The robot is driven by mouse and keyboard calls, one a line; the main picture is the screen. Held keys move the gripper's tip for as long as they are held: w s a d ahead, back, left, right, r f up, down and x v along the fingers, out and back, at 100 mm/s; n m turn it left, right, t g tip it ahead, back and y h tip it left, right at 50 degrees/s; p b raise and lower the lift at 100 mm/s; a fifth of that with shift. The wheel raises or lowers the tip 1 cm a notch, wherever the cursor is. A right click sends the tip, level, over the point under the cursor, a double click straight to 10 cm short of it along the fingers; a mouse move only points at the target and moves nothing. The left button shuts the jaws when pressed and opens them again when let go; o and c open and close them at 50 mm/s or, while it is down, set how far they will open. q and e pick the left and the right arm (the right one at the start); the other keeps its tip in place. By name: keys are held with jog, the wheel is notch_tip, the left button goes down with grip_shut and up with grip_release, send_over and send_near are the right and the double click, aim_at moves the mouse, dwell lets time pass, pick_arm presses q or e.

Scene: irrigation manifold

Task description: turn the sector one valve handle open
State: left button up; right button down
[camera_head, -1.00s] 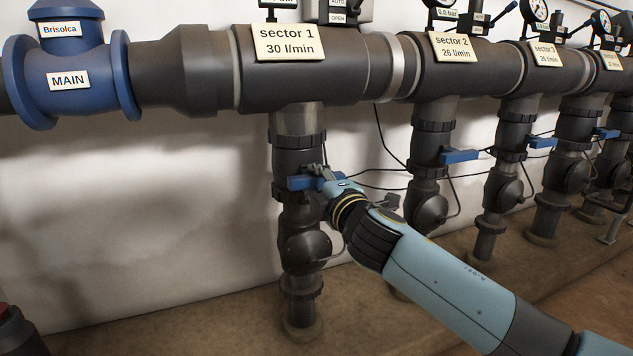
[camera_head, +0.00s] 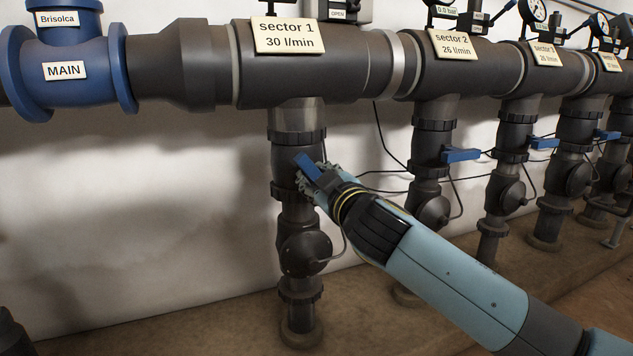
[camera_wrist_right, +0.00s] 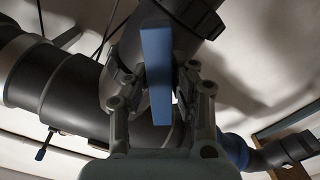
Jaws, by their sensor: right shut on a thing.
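The sector one valve handle (camera_head: 308,167) is a blue bar on the dark vertical pipe under the "sector 1" label (camera_head: 289,37). It is tilted in the head view, its upper end to the left. My right gripper (camera_head: 313,176) is shut on the handle and covers its lower right part. In the right wrist view the blue handle (camera_wrist_right: 157,70) stands upright between the two fingers of my right gripper (camera_wrist_right: 160,92). My left gripper is not in view.
The dark main pipe (camera_head: 185,75) runs across the top from the blue MAIN fitting (camera_head: 65,95). The sector 2 pipe (camera_head: 430,165), with a horizontal blue handle (camera_head: 461,155), stands to the right. Thin black cables hang behind my right arm. White wall lies clear to the left.

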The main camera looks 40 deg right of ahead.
jog(key=m, duration=0.3)
jog(key=shift+f+m+b, duration=0.25)
jog(key=shift+m+b, duration=0.05)
jog(key=shift+b, duration=0.05)
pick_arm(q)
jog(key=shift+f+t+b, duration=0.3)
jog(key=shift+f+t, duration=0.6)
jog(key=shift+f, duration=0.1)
pick_arm(e)
jog(key=shift+m, duration=1.8)
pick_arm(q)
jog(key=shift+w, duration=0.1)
pick_arm(e)
jog(key=c, duration=1.3)
grip_release()
jog(key=shift+o, duration=0.7)
jog(key=shift+r, duration=0.15)
jog(key=v, duration=1.2)
